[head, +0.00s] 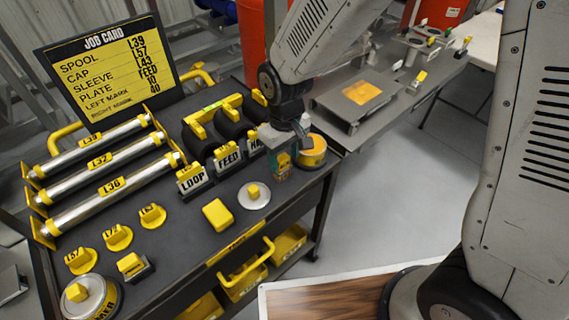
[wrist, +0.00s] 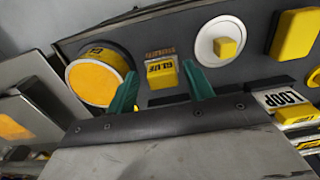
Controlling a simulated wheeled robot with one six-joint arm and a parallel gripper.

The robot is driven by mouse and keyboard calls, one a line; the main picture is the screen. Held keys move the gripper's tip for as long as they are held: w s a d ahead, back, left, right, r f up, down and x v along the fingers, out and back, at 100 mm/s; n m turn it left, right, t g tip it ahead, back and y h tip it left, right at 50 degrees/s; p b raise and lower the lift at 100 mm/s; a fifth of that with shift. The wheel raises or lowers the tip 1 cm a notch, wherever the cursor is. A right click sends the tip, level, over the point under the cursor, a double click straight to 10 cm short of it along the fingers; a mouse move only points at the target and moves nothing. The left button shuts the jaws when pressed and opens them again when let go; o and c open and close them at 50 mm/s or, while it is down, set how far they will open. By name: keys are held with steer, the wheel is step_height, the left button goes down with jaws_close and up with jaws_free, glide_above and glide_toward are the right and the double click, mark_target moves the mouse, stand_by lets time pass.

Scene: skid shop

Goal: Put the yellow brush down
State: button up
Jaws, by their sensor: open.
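A small yellow block marked GLUE, which looks like the yellow brush (wrist: 161,72), is low over or on the dark cart top; I cannot tell whether it touches. My gripper (wrist: 160,82) is open, with one teal finger on each side of it and a narrow gap at both sides. In the head view my gripper (head: 281,166) is over the cart's right end, and its fingers mostly hide the brush. The round glue tin (head: 312,151) with an orange top is just right of it; it also shows in the wrist view (wrist: 98,78).
A pale disc with a yellow knob (head: 254,195) and a yellow block (head: 217,214) are nearby. Rollers (head: 110,187) lie at left. The cart's front edge (head: 240,240) is near.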

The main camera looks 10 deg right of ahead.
mark_target(287, 158)
step_height(287, 158, up, 8)
steer(key=shift+f, duration=0.1)
steer(key=shift+d+r, duration=0.3)
steer(key=shift+r, duration=0.05)
steer(key=s+d+r+m+t, duration=0.1)
steer(key=s+d+r+m, duration=0.1)
steer(key=s+d+r, duration=0.4)
steer(key=s+d+r+m, duration=0.2)
steer(key=d+r, duration=0.2)
steer(key=d, duration=0.3)
steer(key=s+d+r+m, duration=0.2)
steer(key=s+d, duration=0.5)
steer(key=s, duration=0.4)
steer(key=shift+s+r+m, duration=0.2)
steer(key=shift+r+m, duration=0.2)
steer(key=shift+r, duration=0.1)
steer(key=shift+t, duration=0.3)
